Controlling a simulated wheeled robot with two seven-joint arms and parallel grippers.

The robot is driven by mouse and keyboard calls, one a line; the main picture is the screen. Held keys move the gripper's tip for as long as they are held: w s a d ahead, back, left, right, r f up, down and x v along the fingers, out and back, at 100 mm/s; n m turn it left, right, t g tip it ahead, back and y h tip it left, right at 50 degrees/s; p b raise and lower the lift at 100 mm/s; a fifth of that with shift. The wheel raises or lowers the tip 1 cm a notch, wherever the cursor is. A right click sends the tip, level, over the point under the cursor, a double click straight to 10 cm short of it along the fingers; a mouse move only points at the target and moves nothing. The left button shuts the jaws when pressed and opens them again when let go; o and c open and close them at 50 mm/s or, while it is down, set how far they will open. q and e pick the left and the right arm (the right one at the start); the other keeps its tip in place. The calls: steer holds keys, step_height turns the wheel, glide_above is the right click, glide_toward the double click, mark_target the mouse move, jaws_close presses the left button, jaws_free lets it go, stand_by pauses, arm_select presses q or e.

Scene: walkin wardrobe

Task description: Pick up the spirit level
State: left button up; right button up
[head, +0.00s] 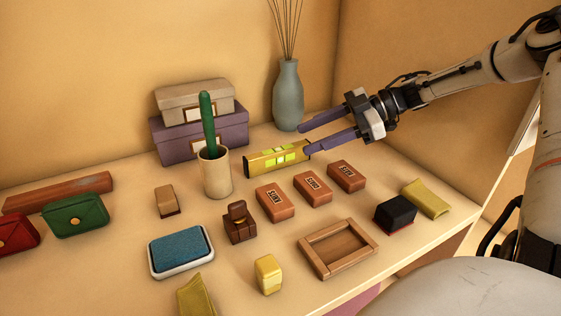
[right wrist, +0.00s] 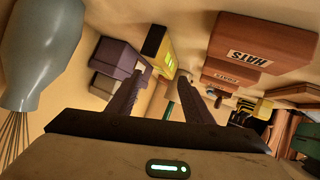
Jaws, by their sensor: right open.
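The spirit level (head: 278,156) is a yellow bar with bright green vials, lying on the shelf between the cream cup and the vase. My right gripper (head: 305,140) reaches in from the right with its two purple fingers spread. Its fingertips are near the level's right end, with nothing held. In the right wrist view the level (right wrist: 165,56) shows just beyond the open fingers (right wrist: 163,78). I cannot tell whether a fingertip touches it. My left gripper is not in view.
A blue-grey vase (head: 288,96) stands behind the right gripper. A cream cup (head: 216,174) stands left of the level, before stacked boxes (head: 200,132). Labelled red-brown blocks (head: 313,188) lie in front. A wooden tray (head: 372,245) is nearer the front edge.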

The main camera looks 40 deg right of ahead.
mark_target(284, 149)
steer(key=x, duration=0.6)
steer(key=shift+a+f+b, duration=0.1)
steer(key=shift+a+b, duration=0.2)
steer(key=shift+b, duration=0.05)
steer(key=shift+s, duration=0.1)
jaws_close()
